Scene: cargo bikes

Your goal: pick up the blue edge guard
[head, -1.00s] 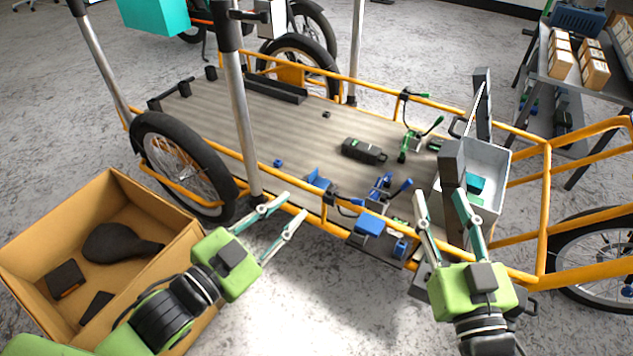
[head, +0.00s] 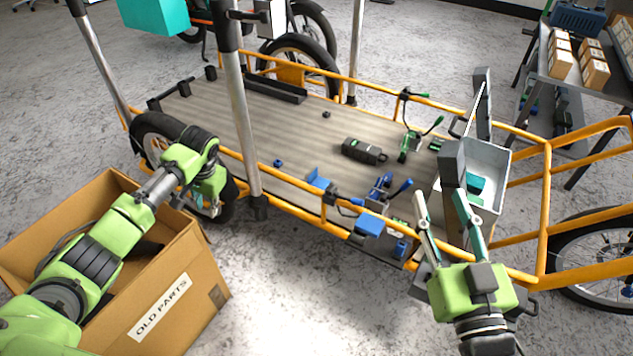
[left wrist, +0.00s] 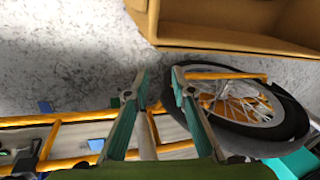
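A bent blue piece (head: 318,180), which looks like the blue edge guard, sits at the near edge of the cargo bike's bed (head: 290,135) in the head view. My left gripper (head: 209,208) is well to its left, beside the near wheel, with its fingers pointing down and partly hidden. In the left wrist view, the left fingers (left wrist: 159,75) are apart with nothing between them. A small blue patch (left wrist: 45,106) shows there by the orange rail; I cannot tell whether it is the guard. My right gripper (head: 439,195) is open and empty near the grey bin.
A cardboard box (head: 160,300) labelled "OLD PARTS" stands front left, under my left arm. Orange rails and a silver post (head: 240,115) border the bed. Other blue parts (head: 370,225) and a blue-handled tool (head: 383,187) lie near the guard. A grey bin (head: 487,160) stands at right.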

